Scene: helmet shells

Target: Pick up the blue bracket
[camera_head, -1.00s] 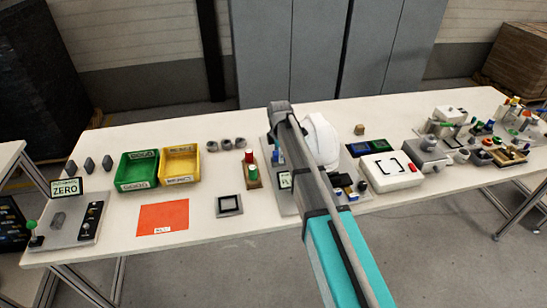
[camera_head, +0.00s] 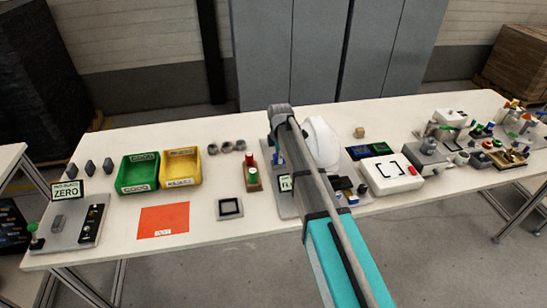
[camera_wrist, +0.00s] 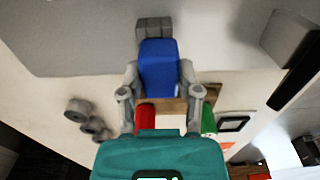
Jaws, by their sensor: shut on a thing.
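In the wrist view, the blue bracket (camera_wrist: 158,70) is between the two grey fingers of my gripper (camera_wrist: 158,75), which is shut on it. A grey block (camera_wrist: 154,28) shows just beyond the bracket; I cannot tell whether they touch. In the head view, my arm hides most of the gripper, and only a small bit of blue shows beside the arm.
A wooden tray (camera_head: 252,181) with a red and a green cylinder stands left of the arm. A white helmet shell (camera_head: 322,143) is close on the right. A framed pad (camera_head: 230,217), an orange mat (camera_head: 164,220), a green bin (camera_head: 138,186) and a yellow bin (camera_head: 181,181) lie left.

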